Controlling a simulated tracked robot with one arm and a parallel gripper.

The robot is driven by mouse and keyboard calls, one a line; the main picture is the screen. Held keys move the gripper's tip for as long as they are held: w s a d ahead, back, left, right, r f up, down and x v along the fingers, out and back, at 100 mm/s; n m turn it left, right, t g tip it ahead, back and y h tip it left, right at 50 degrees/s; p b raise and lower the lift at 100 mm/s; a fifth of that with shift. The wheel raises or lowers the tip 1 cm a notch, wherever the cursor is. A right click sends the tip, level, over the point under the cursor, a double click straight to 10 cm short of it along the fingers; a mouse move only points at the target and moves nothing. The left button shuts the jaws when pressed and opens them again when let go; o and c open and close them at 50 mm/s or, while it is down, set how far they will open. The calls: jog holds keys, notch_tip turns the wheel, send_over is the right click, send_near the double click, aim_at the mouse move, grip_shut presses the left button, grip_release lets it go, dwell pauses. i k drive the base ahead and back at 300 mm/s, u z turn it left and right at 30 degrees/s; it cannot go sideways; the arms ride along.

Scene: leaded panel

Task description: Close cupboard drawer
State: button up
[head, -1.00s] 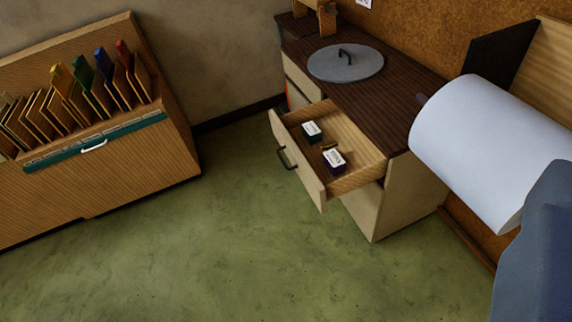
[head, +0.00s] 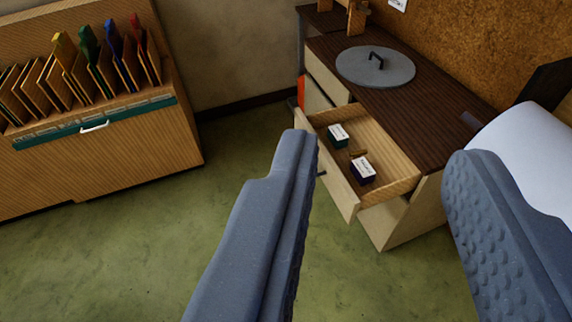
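The cupboard (head: 405,219) stands against the brown wall, with a dark wooden top. Its drawer (head: 399,187) is pulled out, and its pale front faces lower left. The drawer holds a green-and-white box (head: 338,135), a dark box with a white label (head: 363,170) and a small brown item between them. The drawer handle is mostly hidden behind my gripper's left finger. My gripper (head: 385,150) is open and empty, its two grey-blue fingers wide apart in the foreground. The drawer shows between the fingers. I see no contact with it.
A round grey lid (head: 375,67) lies on the cupboard top. A large white roll (head: 528,150) is at the right, partly behind the right finger. A wooden rack of upright panels (head: 100,150) stands at the left. Green floor (head: 130,255) is clear between.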

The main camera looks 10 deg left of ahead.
aim_at(396, 175)
jog(key=u, duration=0.15)
jog(key=i, duration=1)
jog(key=z, duration=0.1)
